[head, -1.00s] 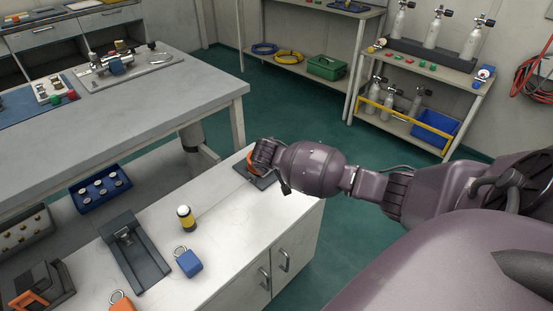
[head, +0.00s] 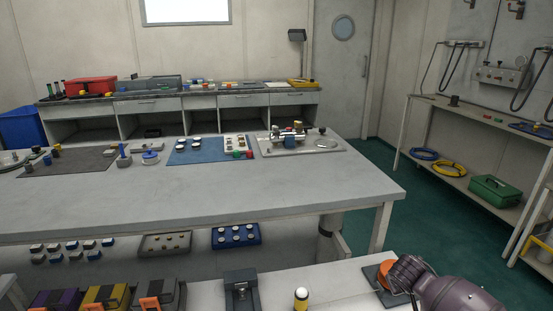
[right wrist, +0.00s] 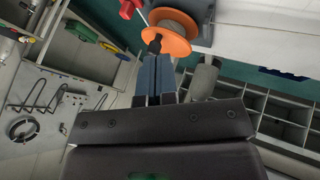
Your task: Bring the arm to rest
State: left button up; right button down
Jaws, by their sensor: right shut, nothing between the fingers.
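My right gripper (right wrist: 157,60) is shut and empty in the right wrist view, its two blue-grey fingers side by side. Beyond the fingertips is an orange disc (right wrist: 180,40) with a tan middle, on a grey base. I cannot tell whether the fingertips touch it. In the head view my right arm comes in at the lower right, its purple wrist just right of the orange piece (head: 383,272) on a dark plate at the white bench's end. The fingers are hidden there. My left gripper is in neither view.
A large grey table (head: 200,200) crosses the head view behind the white bench (head: 345,285). A shelf at the right holds a green box (head: 495,191). Green floor lies open between.

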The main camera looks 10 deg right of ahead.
jog(key=w+a+r+n+t+y, duration=0.3)
jog(key=w+a+r+n+t, duration=0.15)
jog(key=a, duration=0.35)
jog(key=s+a+r+n+t+y+p, duration=0.1)
jog(key=s+a+n+t+y+p, duration=0.2)
jog(key=s+a, duration=0.6)
pick_arm(q)
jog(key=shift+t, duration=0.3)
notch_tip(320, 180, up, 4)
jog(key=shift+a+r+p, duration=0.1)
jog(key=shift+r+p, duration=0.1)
jog(key=shift+p, duration=0.95)
pick_arm(e)
jog(key=s+d+f+m+g, duration=0.1)
jog(key=s+f+m, duration=0.2)
jog(key=s, duration=1.2)
jog(key=s+d+f+m, duration=0.1)
jog(key=s+f+m, duration=0.2)
jog(key=s, duration=1.2)
jog(key=shift+s+g+h, duration=0.25)
jog(key=shift+g+h, duration=0.1)
jog(key=shift+h, duration=0.05)
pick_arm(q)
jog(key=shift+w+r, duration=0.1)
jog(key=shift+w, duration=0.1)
pick_arm(e)
jog(key=shift+a+m, duration=0.1)
jog(key=shift+m, duration=0.15)
